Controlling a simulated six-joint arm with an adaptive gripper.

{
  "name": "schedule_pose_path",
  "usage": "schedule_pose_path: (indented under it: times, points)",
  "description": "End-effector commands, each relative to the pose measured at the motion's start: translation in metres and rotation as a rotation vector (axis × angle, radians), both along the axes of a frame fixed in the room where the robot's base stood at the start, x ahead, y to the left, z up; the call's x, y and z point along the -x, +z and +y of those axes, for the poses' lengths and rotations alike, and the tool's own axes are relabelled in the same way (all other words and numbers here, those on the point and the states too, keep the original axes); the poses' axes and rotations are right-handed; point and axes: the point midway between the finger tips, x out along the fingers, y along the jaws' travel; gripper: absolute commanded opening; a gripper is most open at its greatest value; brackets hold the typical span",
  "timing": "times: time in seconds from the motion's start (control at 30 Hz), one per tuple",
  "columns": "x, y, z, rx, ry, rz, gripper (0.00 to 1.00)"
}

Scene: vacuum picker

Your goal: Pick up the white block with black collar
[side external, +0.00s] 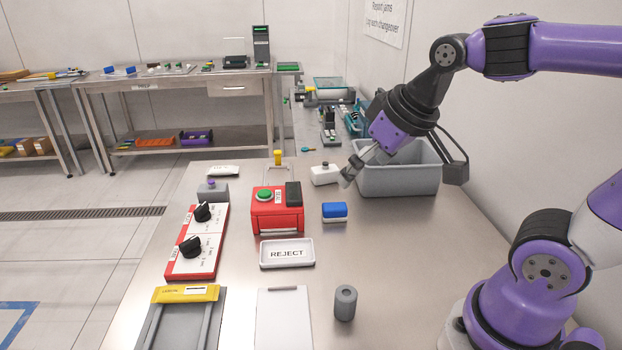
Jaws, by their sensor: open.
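The white block with black collar (325,175) sits on the steel table, left of the grey bin. It is a low white block with a small dark piece on top. My gripper (346,179) is just to the right of the block, tilted down and to the left. Its tip is close to the block's right end; I cannot tell whether they touch. The gripper is open, and nothing shows held in it. The fingers are small and partly merge with the block's edge in this view.
A grey bin (400,183) stands right behind my gripper. A blue and white block (334,212), a red box with a green button (275,212), a REJECT tray (287,265) and a grey cylinder (345,303) stand nearer.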

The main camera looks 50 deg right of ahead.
Motion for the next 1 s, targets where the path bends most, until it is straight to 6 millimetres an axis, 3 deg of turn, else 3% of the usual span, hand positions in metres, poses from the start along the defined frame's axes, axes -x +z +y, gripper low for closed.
schedule_pose_path:
  times: [0.17,0.3,0.4,0.6,1.0]
  points:
    - [-0.078,-0.002,-0.049,0.000,-0.174,-0.011,1.00]
    - [-0.134,-0.024,-0.100,0.007,-0.308,-0.030,1.00]
    - [-0.162,-0.047,-0.135,0.013,-0.388,-0.042,1.00]
    - [-0.188,-0.081,-0.179,0.024,-0.479,-0.059,1.00]
    - [-0.212,-0.128,-0.200,0.026,-0.496,-0.062,1.00]
